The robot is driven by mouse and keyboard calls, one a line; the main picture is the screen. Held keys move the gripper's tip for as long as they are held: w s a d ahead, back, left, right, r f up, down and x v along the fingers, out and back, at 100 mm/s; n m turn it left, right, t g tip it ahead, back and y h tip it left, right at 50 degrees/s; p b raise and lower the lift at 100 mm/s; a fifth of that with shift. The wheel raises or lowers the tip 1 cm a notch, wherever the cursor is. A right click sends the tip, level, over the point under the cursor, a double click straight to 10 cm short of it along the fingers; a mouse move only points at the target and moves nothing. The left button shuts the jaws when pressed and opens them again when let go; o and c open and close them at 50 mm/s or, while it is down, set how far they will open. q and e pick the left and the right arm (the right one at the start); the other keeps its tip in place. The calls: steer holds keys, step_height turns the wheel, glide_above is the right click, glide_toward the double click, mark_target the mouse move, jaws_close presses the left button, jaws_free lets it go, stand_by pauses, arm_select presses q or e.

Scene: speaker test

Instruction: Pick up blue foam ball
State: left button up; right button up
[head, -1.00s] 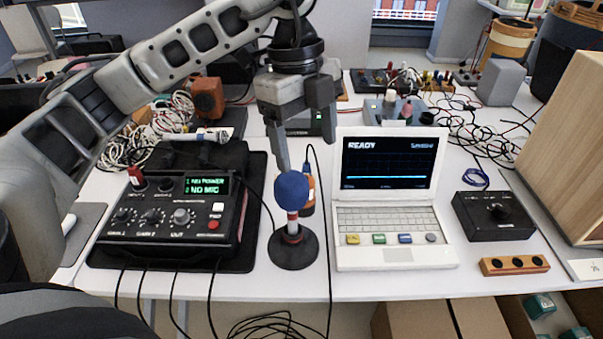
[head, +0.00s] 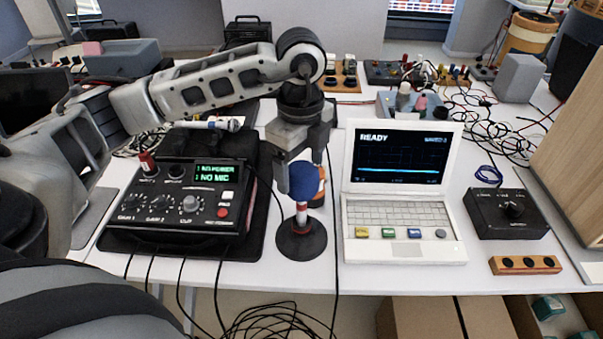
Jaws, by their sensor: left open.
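The blue foam ball (head: 304,184) sits on top of a short red and white post on a round black base (head: 301,240), on the white table. My left gripper (head: 300,172) points down directly over it. Its jaws are open, with one finger at the ball's left side and the other behind its upper right. The ball hides part of the fingers, and I cannot tell whether they touch it. My right gripper is not in view.
A black mixer box (head: 182,205) on a dark mat stands left of the ball. A white laptop (head: 402,216) is close on the right. An orange object (head: 318,186) is just behind the ball. A black knob box (head: 505,214) and an orange block (head: 526,265) lie further right.

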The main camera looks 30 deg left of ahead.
mark_target(302, 168)
arm_select(q)
steer(key=shift+w+f, duration=0.15)
steer(key=shift+f, duration=1.7)
steer(key=c, duration=1)
steer(key=shift+r, duration=0.1)
steer(key=shift+r, duration=0.55)
steer(key=s+d+r, duration=0.3)
steer(key=r, duration=0.1)
steer(key=s+d+r, duration=0.3)
steer(key=d+r, duration=0.1)
steer(key=s+d+r+b, duration=0.1)
steer(key=s+d+r, duration=0.1)
steer(key=d+r, duration=0.1)
steer(key=shift+s+d+r, duration=0.4)
steer(key=shift+d, duration=0.1)
